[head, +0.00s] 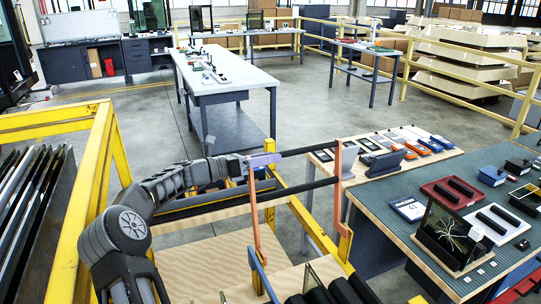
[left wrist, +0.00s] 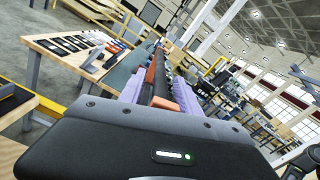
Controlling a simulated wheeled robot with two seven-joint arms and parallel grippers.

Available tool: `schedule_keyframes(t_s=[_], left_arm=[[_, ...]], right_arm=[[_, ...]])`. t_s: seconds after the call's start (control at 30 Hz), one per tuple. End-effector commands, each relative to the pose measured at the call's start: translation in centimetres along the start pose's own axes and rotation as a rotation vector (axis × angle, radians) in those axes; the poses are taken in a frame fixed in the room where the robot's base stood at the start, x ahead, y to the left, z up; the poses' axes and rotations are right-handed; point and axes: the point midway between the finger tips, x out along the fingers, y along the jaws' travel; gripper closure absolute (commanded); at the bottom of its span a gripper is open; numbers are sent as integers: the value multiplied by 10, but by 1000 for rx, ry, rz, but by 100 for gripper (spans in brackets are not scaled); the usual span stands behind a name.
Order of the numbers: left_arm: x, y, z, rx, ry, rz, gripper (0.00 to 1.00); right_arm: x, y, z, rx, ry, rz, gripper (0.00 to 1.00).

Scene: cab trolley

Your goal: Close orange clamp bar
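The orange clamp bar shows in the head view as two upright orange arms, the left (head: 254,212) and the right (head: 338,160), joined near the top by a dark crossbar (head: 308,150). It stands raised over the yellow trolley frame. My left gripper (head: 262,160) is at the crossbar's left end, by the top of the left orange arm. In the left wrist view its purple fingers (left wrist: 160,92) lie on both sides of the dark and orange bar, with no clear gap, so it looks shut on it. My right gripper is in neither view.
A workbench (head: 400,225) with trays, a cracked glass panel (head: 450,233) and small parts stands at the right. A yellow rack (head: 100,150) with long dark panels is at the left. Open floor (head: 285,110) lies behind the trolley.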

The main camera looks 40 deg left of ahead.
Motion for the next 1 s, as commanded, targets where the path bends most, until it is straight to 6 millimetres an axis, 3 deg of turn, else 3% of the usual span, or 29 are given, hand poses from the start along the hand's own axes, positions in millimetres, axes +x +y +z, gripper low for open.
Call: schedule_keyframes(t_s=[0.37,0.87,1.0], left_arm=[[9,0,0,1,1,1,60],[8,0,0,0,1,2,100],[8,1,0,0,0,2,100]], right_arm=[[-2,0,0,1,-1,1,100],[-2,0,0,1,-1,1,100],[-2,0,0,0,-1,1,100]])
